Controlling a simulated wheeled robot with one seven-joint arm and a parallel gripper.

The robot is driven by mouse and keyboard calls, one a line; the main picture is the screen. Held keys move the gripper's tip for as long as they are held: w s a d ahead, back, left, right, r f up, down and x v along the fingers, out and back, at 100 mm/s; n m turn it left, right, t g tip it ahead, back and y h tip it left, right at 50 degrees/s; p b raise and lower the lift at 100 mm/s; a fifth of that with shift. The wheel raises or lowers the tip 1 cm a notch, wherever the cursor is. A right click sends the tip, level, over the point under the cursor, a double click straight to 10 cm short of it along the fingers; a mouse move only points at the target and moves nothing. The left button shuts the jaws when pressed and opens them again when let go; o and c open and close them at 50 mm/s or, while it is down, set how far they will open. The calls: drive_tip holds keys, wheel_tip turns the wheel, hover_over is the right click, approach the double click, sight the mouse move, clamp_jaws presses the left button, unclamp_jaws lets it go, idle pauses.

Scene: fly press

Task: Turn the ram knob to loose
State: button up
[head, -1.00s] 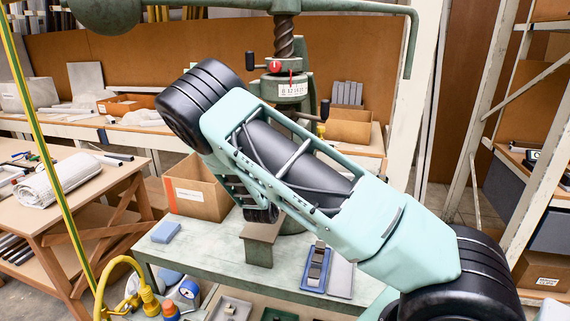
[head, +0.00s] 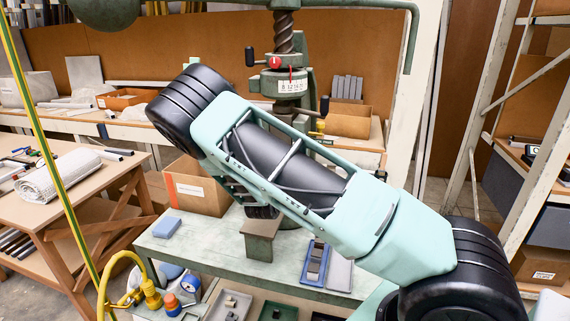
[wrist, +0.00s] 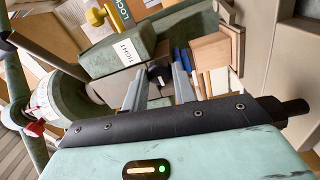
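The green fly press shows in the head view with its screw (head: 284,35), a numbered dial collar (head: 291,84) and a black knob (head: 324,104) at the ram's right side. In the wrist view, a green block carries a white TIGHT label (wrist: 125,52). A small dark knob (wrist: 155,76), likely the ram knob, appears between my fingertips. My gripper (wrist: 159,68) is open, its two grey fingers apart on either side of that knob in the picture. I cannot tell whether they touch it. My gripper is hidden behind my arm in the head view.
A yellow knob (wrist: 95,17) beside a LOCK label and a red knob (wrist: 35,129) are close by. The green press table (head: 195,243) holds a cardboard box (head: 198,186), a blue block (head: 166,227) and a blue tray (head: 315,262). A white post (head: 408,125) stands at right.

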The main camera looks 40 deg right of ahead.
drive_tip(key=o, duration=0.4)
drive_tip(key=shift+c, duration=0.2)
drive_tip(key=r+b+v, duration=0.1)
drive_tip(key=b+v, duration=0.2)
drive_tip(key=v, duration=1.4)
drive_tip(key=shift+s+a+f, duration=0.15)
drive_tip(key=shift+a+f, duration=0.05)
drive_tip(key=shift+f, duration=0.3)
